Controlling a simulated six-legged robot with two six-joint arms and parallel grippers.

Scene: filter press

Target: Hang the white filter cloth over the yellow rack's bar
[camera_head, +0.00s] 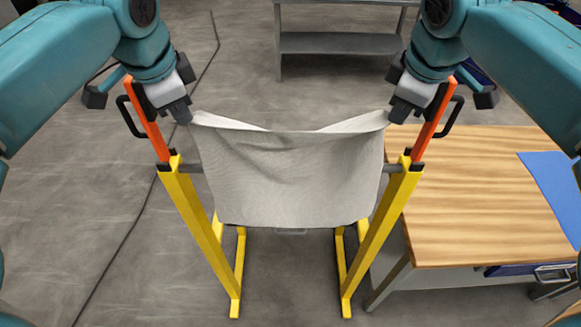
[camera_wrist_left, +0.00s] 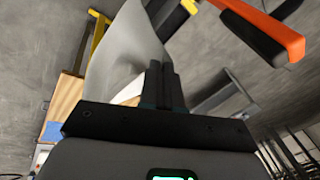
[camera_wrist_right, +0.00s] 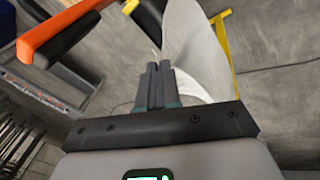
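The white filter cloth (camera_head: 290,180) is stretched between my two grippers in the head view, its top edge sagging in the middle. It hangs in front of the middle of the yellow rack (camera_head: 200,225), and hides most of the rack's grey bar (camera_head: 190,168). Whether it touches the bar I cannot tell. My left gripper (camera_head: 184,113) is shut on the cloth's upper left corner, and the cloth (camera_wrist_left: 125,50) rises from its fingers (camera_wrist_left: 162,85). My right gripper (camera_head: 397,113) is shut on the upper right corner; the cloth (camera_wrist_right: 195,50) also shows beyond its fingers (camera_wrist_right: 157,85).
Orange uprights with black handles (camera_head: 150,120) (camera_head: 436,118) top the rack's posts, close to both grippers. A wooden-topped table (camera_head: 480,200) with a blue sheet (camera_head: 556,185) stands at right. A grey shelf (camera_head: 340,43) is behind. The floor at left is clear except for a dark cable.

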